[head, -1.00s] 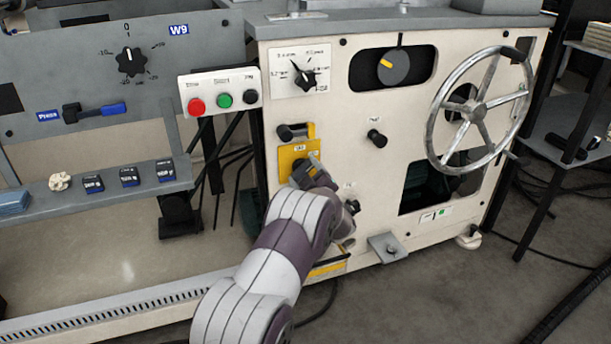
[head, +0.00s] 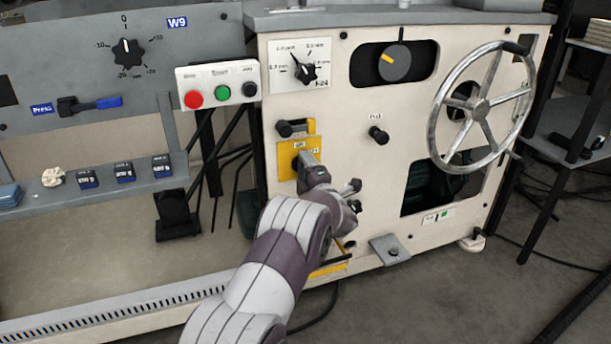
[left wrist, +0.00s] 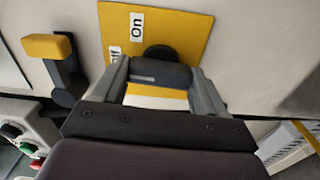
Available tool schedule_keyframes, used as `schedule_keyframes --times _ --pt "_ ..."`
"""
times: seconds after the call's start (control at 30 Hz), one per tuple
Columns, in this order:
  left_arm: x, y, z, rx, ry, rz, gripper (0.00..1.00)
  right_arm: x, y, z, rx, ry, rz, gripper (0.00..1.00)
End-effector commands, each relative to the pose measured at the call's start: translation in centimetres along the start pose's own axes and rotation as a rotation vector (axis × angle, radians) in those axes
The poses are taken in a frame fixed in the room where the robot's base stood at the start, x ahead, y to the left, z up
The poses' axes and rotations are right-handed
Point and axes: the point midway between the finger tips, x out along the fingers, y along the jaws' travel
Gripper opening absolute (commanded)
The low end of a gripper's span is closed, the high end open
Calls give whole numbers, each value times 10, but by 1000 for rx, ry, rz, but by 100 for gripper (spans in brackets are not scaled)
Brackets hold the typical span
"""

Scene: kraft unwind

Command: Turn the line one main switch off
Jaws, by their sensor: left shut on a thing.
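The switch has a yellow plate (head: 286,162) on the cream machine front; the plate also shows in the left wrist view (left wrist: 187,32). A white label there reads "On", and a second label is partly hidden. The dark switch knob (left wrist: 158,74) sits between the two grey fingers of my left gripper (left wrist: 160,85), which is shut on it. In the head view my left gripper (head: 305,163) is at the plate and hides most of the knob. My right gripper is not in view.
A yellow-and-black handle (head: 296,128) is just above the plate. Black knobs (head: 378,136) and a large handwheel (head: 480,105) are to the right. A box with red, green and black buttons (head: 219,90) is at upper left.

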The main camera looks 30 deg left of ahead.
Motion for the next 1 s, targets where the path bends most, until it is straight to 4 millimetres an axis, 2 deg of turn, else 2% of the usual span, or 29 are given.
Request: schedule_keyframes --times 0.3,0.73,0.77,0.8,0.83,1.0 --pt "0 -3 0 -69 -1 -4 42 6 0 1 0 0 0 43" --pt "0 -2 0 -77 0 -5 42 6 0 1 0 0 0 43" --pt "0 -2 0 -77 0 -5 82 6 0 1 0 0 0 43" --pt "0 -2 0 -77 0 -5 95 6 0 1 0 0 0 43" --pt "0 -2 0 -77 0 -4 98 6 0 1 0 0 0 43" --pt "0 -1 0 -76 0 -2 98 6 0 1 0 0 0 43"
